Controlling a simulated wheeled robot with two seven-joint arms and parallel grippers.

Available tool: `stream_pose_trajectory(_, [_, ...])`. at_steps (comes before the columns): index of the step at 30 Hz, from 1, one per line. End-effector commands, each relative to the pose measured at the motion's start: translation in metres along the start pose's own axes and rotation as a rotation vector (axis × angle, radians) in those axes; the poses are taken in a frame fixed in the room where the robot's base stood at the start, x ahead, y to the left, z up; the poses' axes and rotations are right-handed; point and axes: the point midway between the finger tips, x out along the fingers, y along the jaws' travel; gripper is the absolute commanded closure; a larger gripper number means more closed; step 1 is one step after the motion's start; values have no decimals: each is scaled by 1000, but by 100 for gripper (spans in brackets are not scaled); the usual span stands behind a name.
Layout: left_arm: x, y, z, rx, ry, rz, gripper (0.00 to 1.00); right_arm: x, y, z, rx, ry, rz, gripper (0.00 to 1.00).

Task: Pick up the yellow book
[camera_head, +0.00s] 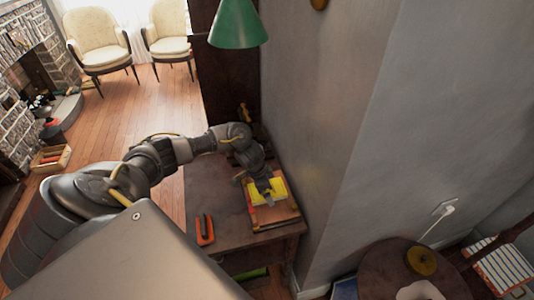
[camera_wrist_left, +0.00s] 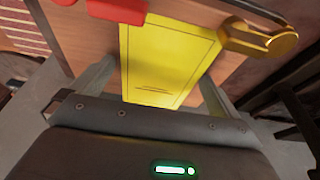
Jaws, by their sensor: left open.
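The yellow book (camera_head: 281,189) lies on top of a stack on the small wooden table. My left gripper (camera_head: 266,188) reaches over it from above and covers its middle. In the left wrist view, the yellow book (camera_wrist_left: 165,50) shows between the two grey fingers, and my left gripper (camera_wrist_left: 153,86) is open around its near end. I cannot tell whether the fingers touch the book. My right gripper is in neither view.
The wooden table (camera_head: 195,181) stands against a grey wall. An orange-red object (camera_head: 205,230) lies on its front. A green lamp (camera_head: 238,25) hangs above. In the left wrist view, a red item (camera_wrist_left: 118,10) and a brass-coloured item (camera_wrist_left: 258,40) are close to the book.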

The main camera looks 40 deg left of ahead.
Motion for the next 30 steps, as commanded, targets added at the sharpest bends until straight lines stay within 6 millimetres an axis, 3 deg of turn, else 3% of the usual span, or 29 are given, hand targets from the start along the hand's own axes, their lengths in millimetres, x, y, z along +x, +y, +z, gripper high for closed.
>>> stream_pose_trajectory(5, [0,0,0,0,0,0,3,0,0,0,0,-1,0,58])
stream_pose_trajectory(15, [0,0,0,0,1,0,46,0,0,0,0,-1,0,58])
stream_pose_trajectory(28, [-13,-1,-5,2,3,-1,46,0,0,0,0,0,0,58])
stream_pose_trajectory(30, [-22,-1,-8,2,5,-2,55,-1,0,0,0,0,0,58])
